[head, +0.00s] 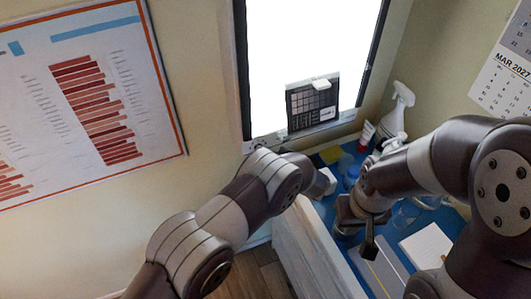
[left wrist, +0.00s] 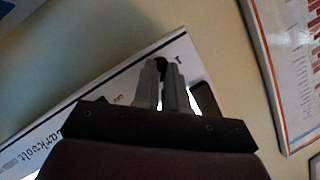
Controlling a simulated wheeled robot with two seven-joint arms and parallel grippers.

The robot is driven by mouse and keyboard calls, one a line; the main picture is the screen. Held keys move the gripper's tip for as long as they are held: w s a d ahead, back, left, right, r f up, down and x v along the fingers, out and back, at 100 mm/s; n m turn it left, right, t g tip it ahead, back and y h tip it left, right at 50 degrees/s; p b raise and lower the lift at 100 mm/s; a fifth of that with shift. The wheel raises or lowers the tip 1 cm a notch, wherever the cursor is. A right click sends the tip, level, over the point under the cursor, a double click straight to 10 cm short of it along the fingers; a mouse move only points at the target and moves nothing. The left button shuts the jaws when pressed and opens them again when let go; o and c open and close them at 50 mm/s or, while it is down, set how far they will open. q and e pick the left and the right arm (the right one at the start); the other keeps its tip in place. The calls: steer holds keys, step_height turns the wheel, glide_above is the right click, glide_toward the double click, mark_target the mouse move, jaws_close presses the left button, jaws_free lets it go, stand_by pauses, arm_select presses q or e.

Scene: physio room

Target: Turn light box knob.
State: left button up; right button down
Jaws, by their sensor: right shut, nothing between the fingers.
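The light box (head: 310,60) is a bright white panel in a dark frame on the wall in the head view. In the left wrist view its pale lower edge strip (left wrist: 95,105) with printed lettering runs diagonally. The dark knob (left wrist: 160,64) sits near the strip's upper right end. My left gripper (left wrist: 162,72) has its two grey fingers close together at the knob, one on each side, and appears shut on it. In the head view my left arm hides that gripper. My right gripper (head: 362,228) is shut and empty above the blue-topped cart.
A dark gridded card (head: 312,103) stands at the light box's lower edge. A spray bottle (head: 397,112), a red-and-white tube (head: 366,135) and a white notepad (head: 427,246) are on the cart (head: 310,240). A framed chart (head: 90,95) hangs at left, a calendar (head: 508,65) at right.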

arm_select(q)
steer(key=o, duration=0.4)
steer(key=shift+w, duration=0.15)
